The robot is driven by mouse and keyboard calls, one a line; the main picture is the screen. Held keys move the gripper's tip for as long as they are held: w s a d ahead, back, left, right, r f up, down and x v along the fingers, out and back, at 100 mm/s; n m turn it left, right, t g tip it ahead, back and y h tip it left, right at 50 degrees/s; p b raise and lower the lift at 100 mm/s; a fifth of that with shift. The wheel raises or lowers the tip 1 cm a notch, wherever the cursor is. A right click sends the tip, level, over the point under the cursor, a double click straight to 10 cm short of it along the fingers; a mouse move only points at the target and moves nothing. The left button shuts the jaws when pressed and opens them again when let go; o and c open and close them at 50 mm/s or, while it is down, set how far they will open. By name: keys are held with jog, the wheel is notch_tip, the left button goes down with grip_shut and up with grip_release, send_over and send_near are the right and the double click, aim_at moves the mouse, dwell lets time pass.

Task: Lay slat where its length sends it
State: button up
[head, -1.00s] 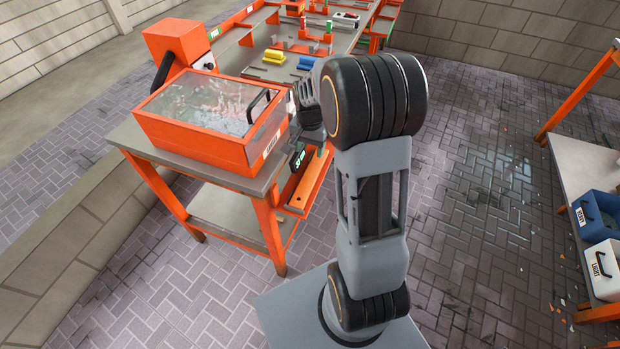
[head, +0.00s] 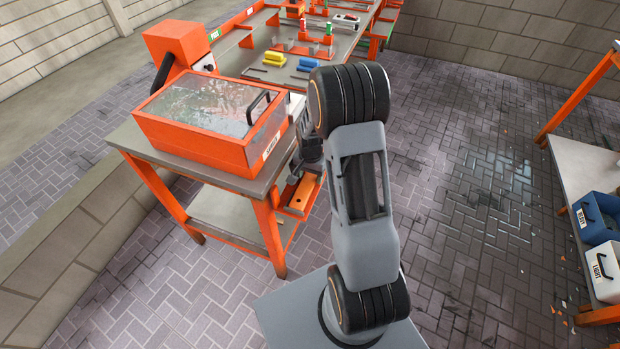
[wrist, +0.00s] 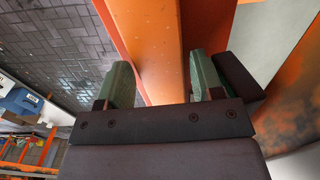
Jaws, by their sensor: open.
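An orange-brown slat (head: 302,193) lies on a low orange ledge beside the near table, just right of the table's leg. My gripper (wrist: 162,82) is open above it. In the wrist view a long orange bar that looks like this slat (wrist: 158,45) runs between the two green-padded fingers, with a gap on at least the left side. I cannot tell whether the fingers reach down past its top. In the head view my arm and wrist hide part of the ledge and the fingertips.
An orange box (head: 190,140) with a clear lid and black handle stands on the near table (head: 125,140). Yellow blocks (head: 274,59) and blue blocks (head: 308,64) lie on the bench behind. A blue bin (head: 597,217) and a white bin (head: 606,268) sit on the right shelf. Open floor lies between.

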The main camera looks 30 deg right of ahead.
jog(key=shift+f, duration=0.25)
jog(key=c, duration=0.9)
jog(key=shift+r, duration=0.15)
